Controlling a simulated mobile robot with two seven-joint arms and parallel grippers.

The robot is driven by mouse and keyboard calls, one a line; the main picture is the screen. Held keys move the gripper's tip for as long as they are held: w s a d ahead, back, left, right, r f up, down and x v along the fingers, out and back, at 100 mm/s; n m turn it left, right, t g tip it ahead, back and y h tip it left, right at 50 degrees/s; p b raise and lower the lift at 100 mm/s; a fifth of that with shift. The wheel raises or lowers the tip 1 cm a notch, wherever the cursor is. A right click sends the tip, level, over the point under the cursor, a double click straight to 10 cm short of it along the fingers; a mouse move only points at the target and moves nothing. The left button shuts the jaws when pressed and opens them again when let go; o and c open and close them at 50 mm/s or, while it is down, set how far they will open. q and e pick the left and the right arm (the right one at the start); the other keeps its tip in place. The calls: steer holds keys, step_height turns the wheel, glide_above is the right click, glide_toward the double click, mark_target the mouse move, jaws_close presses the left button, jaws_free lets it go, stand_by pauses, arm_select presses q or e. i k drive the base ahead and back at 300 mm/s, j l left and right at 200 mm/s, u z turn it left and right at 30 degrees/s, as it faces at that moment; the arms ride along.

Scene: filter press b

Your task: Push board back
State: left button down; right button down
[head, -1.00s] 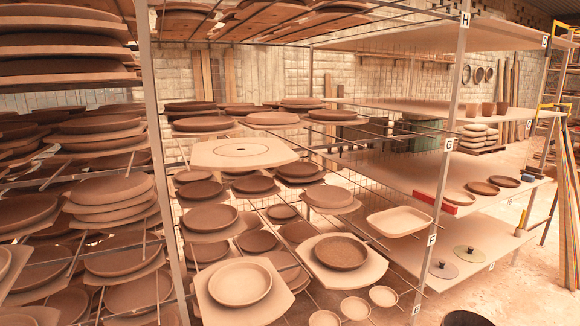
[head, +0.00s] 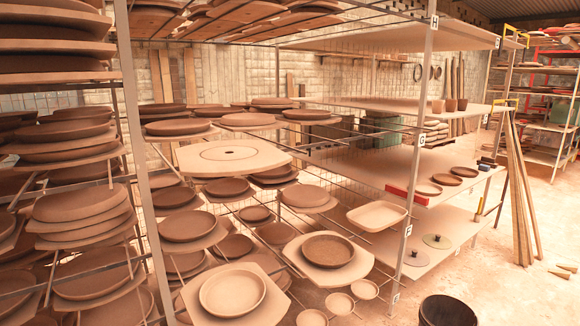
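A pale board (head: 190,161) with a round disc outline on its top lies on the rack's middle level, its front edge sticking out past the boards around it. Other boards carry round plates: a board with a pale plate (head: 231,290) and a board with a brown plate (head: 328,250) sit lower down and also stick out at the front. Which board the task means cannot be told from the view alone. Neither of my grippers shows in the head view.
Metal rack posts (head: 416,150) stand in front of the shelves. A red block (head: 407,195) lies on a right shelf. A dark bucket (head: 447,311) stands on the floor at lower right. Planks (head: 520,200) lean at the right rack's end. The floor at right is mostly open.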

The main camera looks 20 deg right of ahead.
mark_target(230, 158)
steer(key=i+j+z, duration=0.35)
steer(key=j+z, duration=0.15)
steer(key=j, duration=0.15)
steer(key=i+j+z, duration=0.25)
